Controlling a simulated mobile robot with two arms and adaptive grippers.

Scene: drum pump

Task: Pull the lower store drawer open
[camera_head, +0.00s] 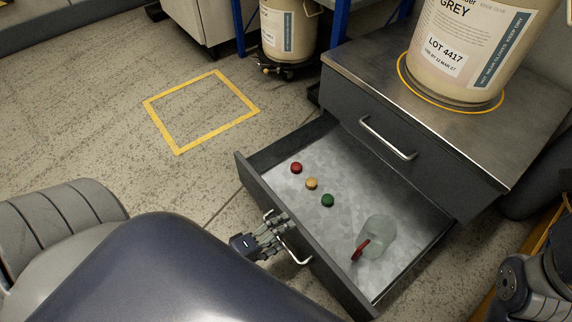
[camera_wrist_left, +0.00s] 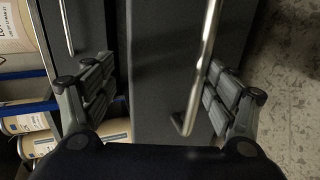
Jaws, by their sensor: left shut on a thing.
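The lower store drawer (camera_head: 345,280) stands well out from its dark cabinet, and its pale inside is visible. Its bar-shaped metal handle (camera_head: 296,256) is on the front face and shows close up in the left wrist view (camera_wrist_left: 203,65). My left gripper (camera_head: 272,234) is at this handle, shut on it; the fingers partly hide the bar. In the left wrist view my left gripper (camera_wrist_left: 165,92) has the handle against its right finger. My right gripper is not in view; only part of my right arm shows at the lower right.
The upper drawer (camera_head: 400,140) is shut. A large drum (camera_head: 470,60) stands on the cabinet top. Floor at left is clear.

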